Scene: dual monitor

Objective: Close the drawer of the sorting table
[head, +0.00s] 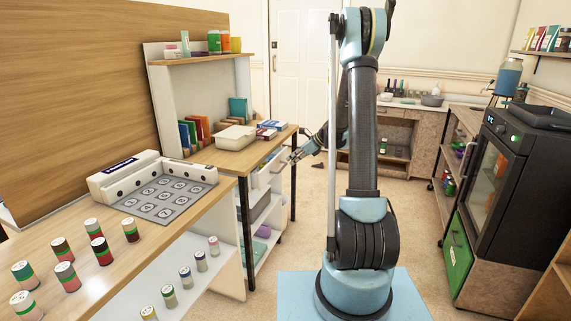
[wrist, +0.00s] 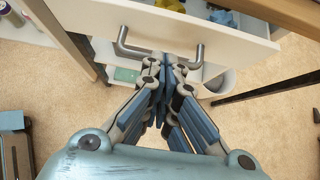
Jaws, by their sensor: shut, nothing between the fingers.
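The sorting table (head: 232,158) stands left of my arm, with a wooden top and shelves below. Its white drawer (wrist: 243,50) sticks out under the top in the wrist view, so part of the inside shows, with blue items in it. A grey metal bar handle (wrist: 199,57) is on the drawer's front. My gripper (wrist: 168,63) is shut and empty, its fingertips at the middle of the handle and close to the drawer front. I cannot tell whether they touch. In the head view my gripper (head: 292,160) is beside the table's right side, and the drawer is partly hidden there.
A white container (head: 236,136), books and boxes stand on the sorting table. A black table leg (head: 293,178) is near my gripper. Nearer left is a counter with several jars and a numbered tray (head: 165,198). A black oven-like machine (head: 500,165) stands right.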

